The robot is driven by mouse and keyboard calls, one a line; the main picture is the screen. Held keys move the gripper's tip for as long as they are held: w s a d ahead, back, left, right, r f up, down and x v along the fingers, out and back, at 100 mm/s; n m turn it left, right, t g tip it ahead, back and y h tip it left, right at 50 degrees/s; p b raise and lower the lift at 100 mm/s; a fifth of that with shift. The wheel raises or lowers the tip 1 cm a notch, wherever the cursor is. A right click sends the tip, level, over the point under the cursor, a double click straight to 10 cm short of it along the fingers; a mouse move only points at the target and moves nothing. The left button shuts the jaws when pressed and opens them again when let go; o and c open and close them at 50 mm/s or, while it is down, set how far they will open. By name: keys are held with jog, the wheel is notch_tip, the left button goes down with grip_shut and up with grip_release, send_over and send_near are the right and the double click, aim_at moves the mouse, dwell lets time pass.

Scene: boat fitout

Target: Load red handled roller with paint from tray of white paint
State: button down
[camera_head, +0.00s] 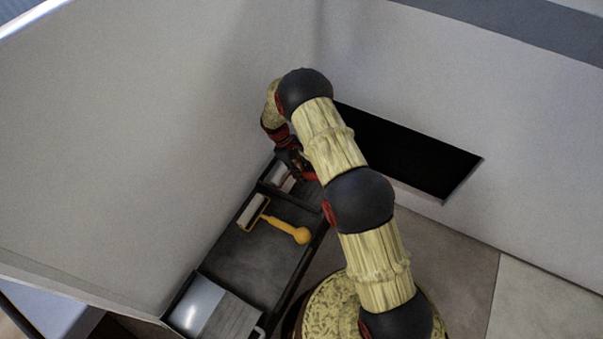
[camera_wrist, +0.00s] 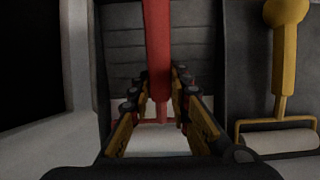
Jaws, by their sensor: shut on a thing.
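The red handled roller (camera_wrist: 157,45) is between my gripper's fingers (camera_wrist: 160,84) in the wrist view, its handle pointing up the picture. Its red frame and a white area lie below the fingers; I cannot tell how much of the white is roller sleeve and how much is paint. My gripper is shut on the handle, over a dark ribbed tray (camera_wrist: 122,62). In the head view the red handle (camera_head: 309,176) shows beside my gripper (camera_head: 298,164) at the far end of the bench, partly hidden by my arm. White shows in that far tray (camera_head: 284,179).
A yellow handled roller (camera_head: 283,228) with a pale sleeve lies on the dark bench (camera_head: 247,263); it also shows in the wrist view (camera_wrist: 284,60). Another tray (camera_head: 199,307) with whitish content stands at the near end. Walls close in behind; a dark opening (camera_head: 410,155) is at right.

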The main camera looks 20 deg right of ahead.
jog(key=shift+r+p, duration=2.7)
jog(key=shift+r, duration=1.75)
